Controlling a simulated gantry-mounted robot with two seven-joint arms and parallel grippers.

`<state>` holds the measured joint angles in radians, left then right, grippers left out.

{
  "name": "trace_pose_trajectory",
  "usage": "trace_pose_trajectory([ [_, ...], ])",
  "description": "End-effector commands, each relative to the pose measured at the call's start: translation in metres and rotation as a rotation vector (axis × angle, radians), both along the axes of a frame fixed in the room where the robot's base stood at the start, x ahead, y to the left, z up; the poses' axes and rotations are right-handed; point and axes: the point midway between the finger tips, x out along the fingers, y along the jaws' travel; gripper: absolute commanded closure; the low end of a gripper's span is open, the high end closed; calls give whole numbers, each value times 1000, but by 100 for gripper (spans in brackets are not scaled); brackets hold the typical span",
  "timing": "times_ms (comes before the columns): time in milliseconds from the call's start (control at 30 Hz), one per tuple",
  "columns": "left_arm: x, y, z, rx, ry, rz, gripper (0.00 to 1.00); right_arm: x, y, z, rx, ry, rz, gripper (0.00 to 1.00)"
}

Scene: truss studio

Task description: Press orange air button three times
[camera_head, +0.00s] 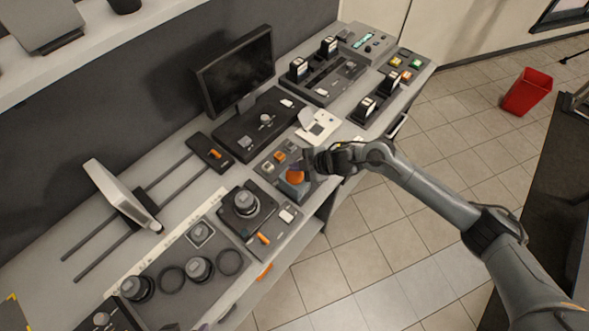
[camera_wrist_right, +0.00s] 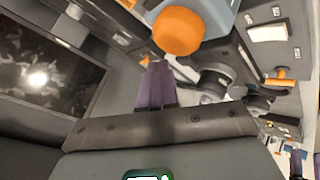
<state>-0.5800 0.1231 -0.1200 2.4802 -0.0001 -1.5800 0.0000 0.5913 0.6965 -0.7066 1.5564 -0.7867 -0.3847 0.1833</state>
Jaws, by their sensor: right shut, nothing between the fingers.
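The orange air button (camera_head: 295,176) is a large orange dome on a light blue-grey housing, near the front edge of the console. In the right wrist view the orange dome (camera_wrist_right: 180,30) is just beyond my fingertips. My right gripper (camera_head: 308,160) comes in from the right and is at the dome's upper right side. Its purple fingers (camera_wrist_right: 156,78) are together with nothing between them. I cannot tell whether they touch the dome. Purple finger-like parts at the lower right of the wrist view seem to be my left gripper (camera_wrist_right: 306,165); its opening is unclear.
A panel with small orange and grey buttons (camera_head: 280,156) lies just behind the dome. A joystick block (camera_head: 243,205) stands to its left and a white device (camera_head: 318,125) behind it. A monitor (camera_head: 236,72) stands at the back. Open floor lies right of the console.

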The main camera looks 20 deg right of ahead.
Motion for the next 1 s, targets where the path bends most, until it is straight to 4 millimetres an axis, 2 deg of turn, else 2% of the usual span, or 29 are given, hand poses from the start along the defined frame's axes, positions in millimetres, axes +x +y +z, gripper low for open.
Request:
trace_pose_trajectory([
  [433,0,-2,5,-9,0,6,16,0,0,5,1,-1,0,100],
  [833,0,0,41,1,1,-1,16,0,0,43,1,-1,0,100],
  [1000,0,1,49,4,-1,-3,16,0,0,51,1,-1,0,100],
])
